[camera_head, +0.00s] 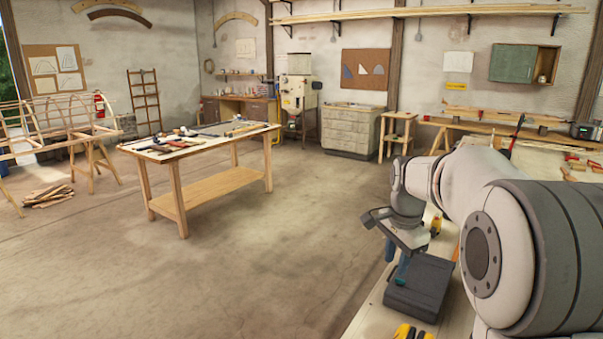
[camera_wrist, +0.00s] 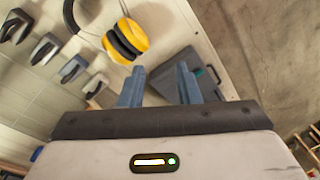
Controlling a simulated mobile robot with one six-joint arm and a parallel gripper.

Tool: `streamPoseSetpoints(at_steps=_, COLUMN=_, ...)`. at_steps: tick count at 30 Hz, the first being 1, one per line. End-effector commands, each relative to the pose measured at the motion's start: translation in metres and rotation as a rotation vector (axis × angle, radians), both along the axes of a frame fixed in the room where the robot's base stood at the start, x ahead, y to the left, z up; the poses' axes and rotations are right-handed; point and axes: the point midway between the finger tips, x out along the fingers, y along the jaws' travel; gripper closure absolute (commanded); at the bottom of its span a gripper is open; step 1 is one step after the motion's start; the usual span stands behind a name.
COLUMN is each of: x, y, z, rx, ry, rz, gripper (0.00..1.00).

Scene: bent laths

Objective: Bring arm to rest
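My gripper (camera_head: 396,262) hangs at the end of my arm at the right of the head view, over a pale bench (camera_head: 373,321). Its two blue fingers also show in the wrist view (camera_wrist: 160,85), spread apart with nothing held between them. A dark grey box (camera_head: 418,290) lies on the bench close by the fingers; in the wrist view it shows behind and between them (camera_wrist: 160,76). I cannot tell whether the fingers touch it. My arm is stretched forward over the bench and bent down at the wrist.
Yellow-and-black ear defenders (camera_wrist: 130,40) lie near the box. Several clamps (camera_wrist: 45,48) lie at the left of the wrist view. A wooden table with tools (camera_head: 190,145) stands across the open concrete floor (camera_head: 260,260). Another workbench (camera_head: 560,140) runs along the right wall.

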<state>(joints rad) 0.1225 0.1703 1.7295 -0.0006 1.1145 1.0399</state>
Motion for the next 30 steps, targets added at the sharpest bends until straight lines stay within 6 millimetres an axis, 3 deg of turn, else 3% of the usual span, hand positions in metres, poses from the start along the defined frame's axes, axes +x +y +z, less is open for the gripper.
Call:
streamPoseSetpoints(at_steps=1, x=-0.020, y=0.007, z=0.005, rx=-0.011, ry=-0.012, rz=0.079, gripper=0.70)
streamPoseSetpoints(at_steps=8, x=-0.103, y=0.032, z=0.007, rx=-0.071, ry=-0.054, rz=0.458, gripper=0.70)
streamPoseSetpoints(at_steps=15, x=-0.188, y=0.050, z=-0.013, rx=-0.147, ry=-0.093, rz=0.839, gripper=0.70)
streamPoseSetpoints(at_steps=18, x=-0.216, y=0.054, z=-0.025, rx=-0.176, ry=-0.104, rz=0.969, gripper=0.70)
streamPoseSetpoints(at_steps=24, x=-0.246, y=0.058, z=-0.041, rx=-0.212, ry=-0.116, rz=1.117, gripper=0.70)
streamPoseSetpoints(at_steps=30, x=-0.249, y=0.059, z=-0.043, rx=-0.216, ry=-0.117, rz=1.136, gripper=0.70)
